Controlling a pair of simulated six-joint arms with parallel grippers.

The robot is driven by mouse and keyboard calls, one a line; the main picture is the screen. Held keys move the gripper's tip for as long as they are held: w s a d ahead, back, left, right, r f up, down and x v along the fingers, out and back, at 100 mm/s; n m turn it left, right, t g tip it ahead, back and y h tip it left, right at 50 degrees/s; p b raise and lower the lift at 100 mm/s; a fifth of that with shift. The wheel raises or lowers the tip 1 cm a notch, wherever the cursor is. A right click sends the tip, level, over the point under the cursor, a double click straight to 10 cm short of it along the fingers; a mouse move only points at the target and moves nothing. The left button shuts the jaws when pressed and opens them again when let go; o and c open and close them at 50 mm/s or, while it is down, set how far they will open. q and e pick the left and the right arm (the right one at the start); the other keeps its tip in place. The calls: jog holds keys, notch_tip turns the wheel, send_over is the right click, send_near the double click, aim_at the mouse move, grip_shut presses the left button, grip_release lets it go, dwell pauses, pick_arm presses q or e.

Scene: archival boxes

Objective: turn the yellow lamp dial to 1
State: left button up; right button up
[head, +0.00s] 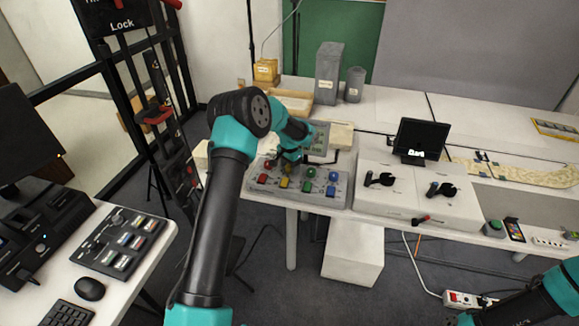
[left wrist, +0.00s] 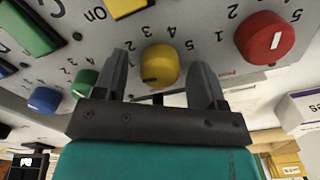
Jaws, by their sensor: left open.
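The yellow lamp dial (left wrist: 160,66) is a round knob on the grey lamp panel (head: 341,196), with printed numbers around it. In the left wrist view it sits between the two spread fingers of my left gripper (left wrist: 162,78). The gripper is open, with one finger on each side of the dial; I cannot tell whether either touches it. The dial's setting is not clear. In the head view my left gripper is over the panel's left part and largely hides the dial. My right arm shows at the lower right, its gripper out of the picture.
The red dial (left wrist: 265,38) is close beside one finger, and the green dial (left wrist: 84,83) lies on the other side. Coloured switches, including a green one (head: 307,187), line the panel's front. A white box with black knobs (head: 420,195) stands to the right.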

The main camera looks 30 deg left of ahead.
aim_at(289, 166)
pick_arm(q)
jog(key=shift+r, duration=0.1)
notch_tip(289, 166, up, 17)
jog(key=shift+r, duration=0.15)
dwell(0.6)
dwell(0.3)
